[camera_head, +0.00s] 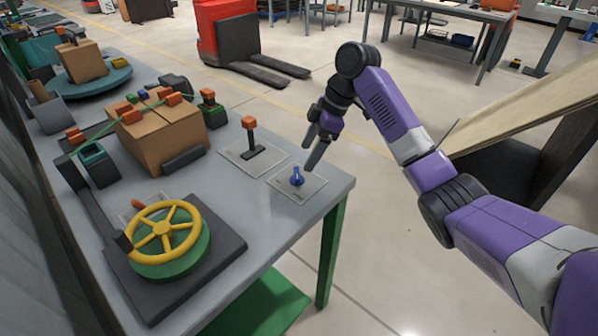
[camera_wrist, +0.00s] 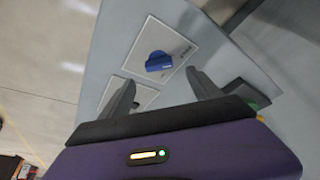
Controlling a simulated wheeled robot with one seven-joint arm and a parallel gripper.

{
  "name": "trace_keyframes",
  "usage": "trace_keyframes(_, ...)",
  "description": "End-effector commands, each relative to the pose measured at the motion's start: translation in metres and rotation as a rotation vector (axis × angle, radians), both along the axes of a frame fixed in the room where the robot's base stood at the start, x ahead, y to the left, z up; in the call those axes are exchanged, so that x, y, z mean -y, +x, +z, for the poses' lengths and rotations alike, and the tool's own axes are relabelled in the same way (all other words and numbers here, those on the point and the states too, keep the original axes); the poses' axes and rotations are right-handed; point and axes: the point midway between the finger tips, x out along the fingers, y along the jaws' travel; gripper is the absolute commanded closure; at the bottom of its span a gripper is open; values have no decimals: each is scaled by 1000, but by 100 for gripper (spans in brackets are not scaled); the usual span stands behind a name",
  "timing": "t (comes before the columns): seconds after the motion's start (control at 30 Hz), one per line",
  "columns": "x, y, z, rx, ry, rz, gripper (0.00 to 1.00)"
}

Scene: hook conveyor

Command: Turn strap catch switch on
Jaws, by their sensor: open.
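A blue rotary switch knob (camera_head: 297,176) sits on a pale square plate (camera_head: 311,190) near the right corner of the grey bench. The same blue knob (camera_wrist: 158,62) shows in the wrist view, ahead of my fingertips, on its plate (camera_wrist: 178,42) with small dark lettering too blurred to read. My gripper (camera_head: 312,146) is open and empty, just above and beside the knob in the head view. In the wrist view my gripper's two fingers (camera_wrist: 160,84) are spread, with the knob between and beyond them. I see no contact with the knob.
A lever with an orange top (camera_head: 249,124) stands left of the knob. A strapped cardboard box (camera_head: 165,135) and a yellow handwheel (camera_head: 163,229) are on the bench (camera_head: 265,217). A red pallet truck (camera_head: 226,32) stands behind. A slanted wooden panel (camera_head: 530,105) is at the right.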

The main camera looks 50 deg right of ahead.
Motion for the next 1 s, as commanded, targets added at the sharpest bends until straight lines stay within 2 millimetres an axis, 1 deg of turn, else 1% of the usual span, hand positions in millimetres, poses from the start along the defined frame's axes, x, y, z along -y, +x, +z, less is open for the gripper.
trace_keyframes(0.3,-14,12,-44,-1,1,-4,27)
trace_keyframes(0.4,-16,16,-55,1,1,-3,27)
trace_keyframes(0.5,-19,18,-62,0,0,-3,27)
trace_keyframes(0.6,-20,19,-65,1,0,-4,27)
trace_keyframes(0.83,-20,19,-66,2,0,-4,27)
trace_keyframes(0.87,-20,19,-66,2,0,-4,31)
trace_keyframes(1.0,-20,19,-66,2,0,-4,59)
